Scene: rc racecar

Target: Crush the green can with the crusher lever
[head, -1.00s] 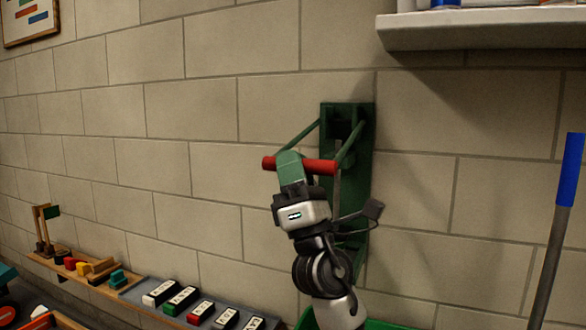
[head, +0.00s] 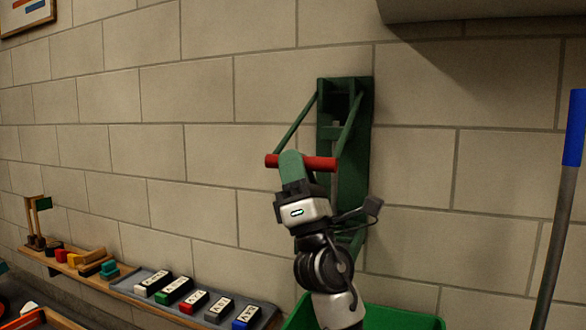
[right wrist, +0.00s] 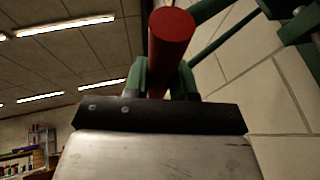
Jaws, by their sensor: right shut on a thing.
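The can crusher (head: 353,175) is a tall green frame mounted on the block wall, with two green lever arms slanting down to a red handle bar (head: 322,163). My right gripper (head: 291,166) is shut on the red bar, left of its middle, with its green fingers around it. In the right wrist view the red bar (right wrist: 171,40) runs between the fingers. I cannot make out the green can; my right gripper and arm cover part of the crusher's lower section. My left gripper is not in view.
A green bin (head: 400,318) stands below the crusher. A ledge (head: 133,297) with several coloured labelled blocks runs along the wall at lower left. A shelf (head: 470,10) juts out at upper right, and a blue-topped pole (head: 563,190) stands at far right.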

